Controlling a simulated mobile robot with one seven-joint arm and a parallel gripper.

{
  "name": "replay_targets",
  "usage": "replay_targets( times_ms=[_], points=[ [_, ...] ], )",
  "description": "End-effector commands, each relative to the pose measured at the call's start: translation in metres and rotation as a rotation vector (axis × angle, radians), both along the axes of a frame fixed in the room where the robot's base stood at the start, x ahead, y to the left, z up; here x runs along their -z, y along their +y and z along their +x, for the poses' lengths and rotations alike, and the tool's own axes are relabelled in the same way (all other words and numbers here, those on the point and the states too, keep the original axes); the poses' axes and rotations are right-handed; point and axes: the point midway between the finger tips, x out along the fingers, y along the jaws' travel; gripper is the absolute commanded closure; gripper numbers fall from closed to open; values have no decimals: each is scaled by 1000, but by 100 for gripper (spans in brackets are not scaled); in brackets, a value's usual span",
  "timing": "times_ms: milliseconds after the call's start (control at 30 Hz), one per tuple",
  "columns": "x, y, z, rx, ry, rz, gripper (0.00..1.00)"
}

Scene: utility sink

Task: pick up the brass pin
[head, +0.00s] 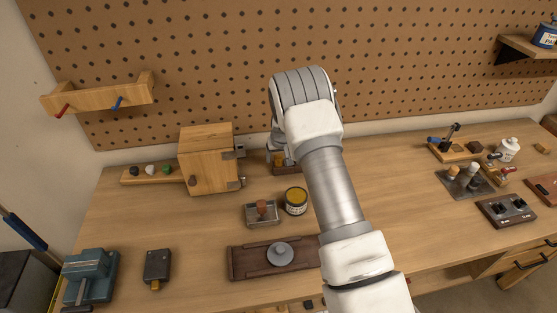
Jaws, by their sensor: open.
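My arm reaches up over the workbench and bends down behind its own elbow. My gripper (278,153) is small and partly hidden by the arm, low near the back of the bench, just right of the wooden cabinet. It is open. A small yellowish-brass piece (279,161) shows at the gripper, above a dark brown base (287,170). It may be the brass pin, but it is too small to tell, and I cannot tell whether the gripper touches it. Another brass-coloured tip (155,286) sticks out of a dark block (157,265) at the front left.
The wooden cabinet (206,160) stands left of my gripper. A yellow-topped can (296,201), a tray with a reddish knob (262,211) and a dark wooden slide (243,262) lie in front. A blue-grey vise (90,275) is front left. Pegboard (200,60) closes the back.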

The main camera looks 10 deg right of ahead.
Motion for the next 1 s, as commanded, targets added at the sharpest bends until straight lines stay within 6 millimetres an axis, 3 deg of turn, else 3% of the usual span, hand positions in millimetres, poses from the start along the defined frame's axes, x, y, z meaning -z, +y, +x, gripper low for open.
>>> replay_targets(
  times_ms=[367,767,1000],
  points=[
    [8,-1,3,0,0,-1,28],
    [8,0,3,0,0,-1,98],
    [8,0,3,0,-1,-1,100]
  ],
)
